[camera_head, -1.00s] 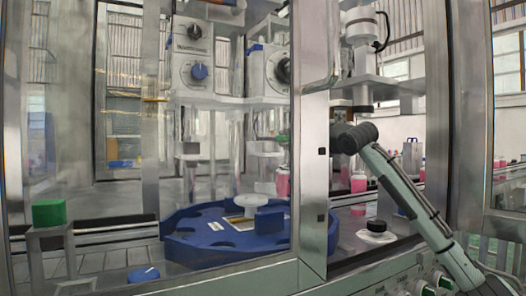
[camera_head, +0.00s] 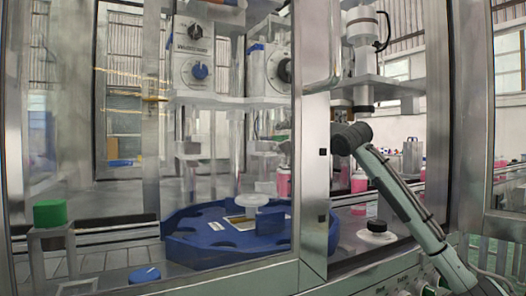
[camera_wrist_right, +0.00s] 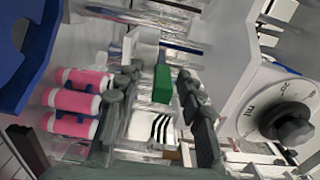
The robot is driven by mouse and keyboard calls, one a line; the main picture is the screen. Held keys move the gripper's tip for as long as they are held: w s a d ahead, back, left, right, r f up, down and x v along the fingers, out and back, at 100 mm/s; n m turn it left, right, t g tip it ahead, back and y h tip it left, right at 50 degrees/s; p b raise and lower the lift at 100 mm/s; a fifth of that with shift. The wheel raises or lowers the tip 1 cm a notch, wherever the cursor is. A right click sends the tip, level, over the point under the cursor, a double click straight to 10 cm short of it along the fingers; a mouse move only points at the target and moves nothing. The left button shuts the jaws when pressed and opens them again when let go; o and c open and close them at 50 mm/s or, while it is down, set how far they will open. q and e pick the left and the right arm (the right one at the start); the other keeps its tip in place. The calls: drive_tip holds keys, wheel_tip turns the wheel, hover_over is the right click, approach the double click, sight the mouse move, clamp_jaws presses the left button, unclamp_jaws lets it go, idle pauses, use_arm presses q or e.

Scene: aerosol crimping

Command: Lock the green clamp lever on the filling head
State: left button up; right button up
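A green block (camera_wrist_right: 162,83), which looks like the clamp lever's grip, shows in the right wrist view. My right gripper (camera_wrist_right: 157,82) has its dark fingers apart on either side of it. I cannot tell whether either finger touches it. In the head view, my right arm reaches in from the right and its gripper end is hidden behind the metal post. White filling-head units (camera_head: 190,75) with dials hang behind the glass; the lever is too faint there to judge its position. My left gripper is in neither view.
A blue turntable (camera_head: 190,245) sits below the units. Pink bottles (camera_wrist_right: 75,103) stand close to the gripper in the right wrist view. A metal post (camera_head: 314,190) stands beside my right arm. A separate green block (camera_head: 49,212) stands at the left.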

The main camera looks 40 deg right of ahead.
drive_tip(key=shift+s+f+b, duration=0.15)
drive_tip(key=shift+s+b, duration=0.45)
drive_tip(key=shift+s, duration=0.1)
drive_tip(key=s, duration=0.1)
drive_tip(key=s+b, duration=0.1)
drive_tip(key=s, duration=0.1)
drive_tip(key=s+b, duration=0.1)
drive_tip(key=s, duration=0.1)
drive_tip(key=shift+s+a, duration=0.1)
drive_tip(key=shift+a, duration=0.15)
drive_tip(key=shift+r, duration=0.2)
